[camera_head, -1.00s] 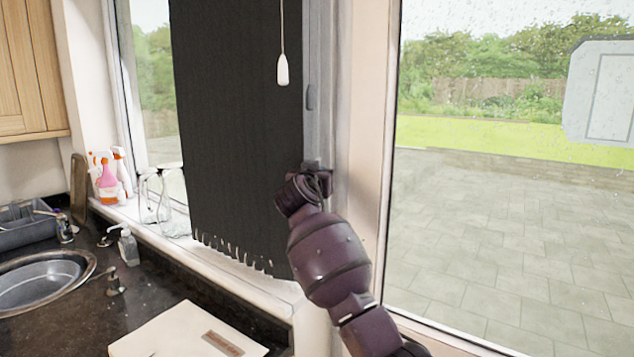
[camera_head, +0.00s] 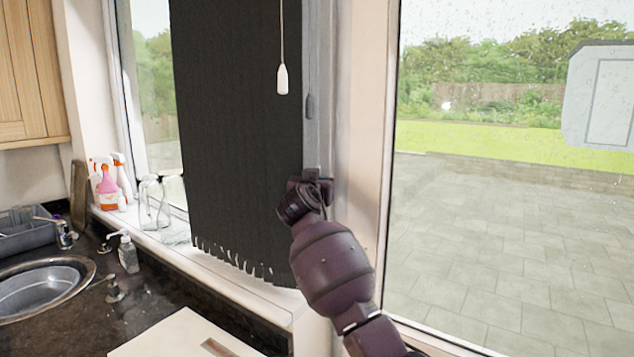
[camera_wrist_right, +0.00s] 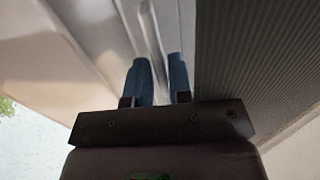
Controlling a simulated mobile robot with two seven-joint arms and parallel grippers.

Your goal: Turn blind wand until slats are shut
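A dark blind (camera_head: 235,120) hangs in front of the left window, showing an unbroken dark face with a fringed lower edge. A thin cord with a white, wand-like pull (camera_head: 282,80) hangs before its right side. My right gripper (camera_head: 314,174) is below and right of the pull, apart from it, near the frame. In the right wrist view the two blue fingers (camera_wrist_right: 161,80) stand apart, with a pale strip of the frame seen between them. Nothing is clearly held. The ribbed blind (camera_wrist_right: 260,60) is just right of the fingers. My left gripper is not in view.
Spray bottles (camera_head: 108,185) and clear glassware (camera_head: 155,203) stand on the sill left of the blind. A sink (camera_head: 40,290) and a pale board (camera_head: 185,335) are below. The window frame (camera_head: 358,120) is close beside my right arm.

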